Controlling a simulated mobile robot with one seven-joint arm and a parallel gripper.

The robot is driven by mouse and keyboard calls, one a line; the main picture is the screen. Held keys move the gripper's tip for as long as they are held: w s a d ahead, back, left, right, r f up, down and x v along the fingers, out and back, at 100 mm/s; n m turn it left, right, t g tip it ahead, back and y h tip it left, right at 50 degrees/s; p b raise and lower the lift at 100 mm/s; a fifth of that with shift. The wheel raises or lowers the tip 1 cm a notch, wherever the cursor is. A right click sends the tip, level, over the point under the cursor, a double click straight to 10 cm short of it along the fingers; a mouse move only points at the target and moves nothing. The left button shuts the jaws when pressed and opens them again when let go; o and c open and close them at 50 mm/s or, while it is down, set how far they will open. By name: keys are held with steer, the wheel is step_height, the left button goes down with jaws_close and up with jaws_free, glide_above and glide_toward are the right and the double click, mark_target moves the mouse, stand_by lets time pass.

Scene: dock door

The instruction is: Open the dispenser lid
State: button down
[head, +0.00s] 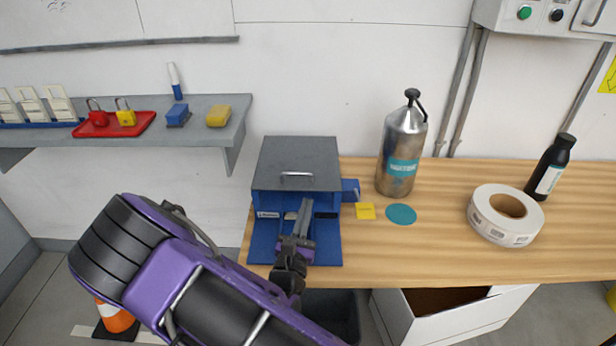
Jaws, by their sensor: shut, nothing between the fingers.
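The dispenser (268,226) is a blue box with an open front, standing on the left end of the wooden bench. Its grey lid (270,160) lies over the top and looks closed, with a thin metal handle (297,175) near its front edge. My gripper (305,206) is shut and empty in front of the dispenser, below the handle and apart from it in the picture. It hides part of the dispenser's front and base. I cannot tell whether the fingertips touch the dispenser.
Right of the dispenser on the bench (440,262) are a yellow pad (365,211), a teal disc (401,214), a metal bottle (402,150), a label roll (484,222) and a black bottle (551,168). A grey shelf (225,133) with small items hangs at left.

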mark_target(298, 188)
step_height(298, 188, down, 4)
steer(key=a+n+y, duration=0.2)
steer(key=n+y, duration=0.2)
steer(key=shift+m, duration=0.3)
steer(key=w, duration=0.3)
steer(key=w+r, duration=0.1)
steer(key=w, duration=0.2)
steer(key=w+r+b, duration=0.1)
steer(key=w, duration=0.2)
steer(key=shift+w+d+r, duration=0.1)
steer(key=shift+w+r, duration=0.1)
steer(key=shift+w, duration=0.05)
steer(key=shift+r, duration=0.1)
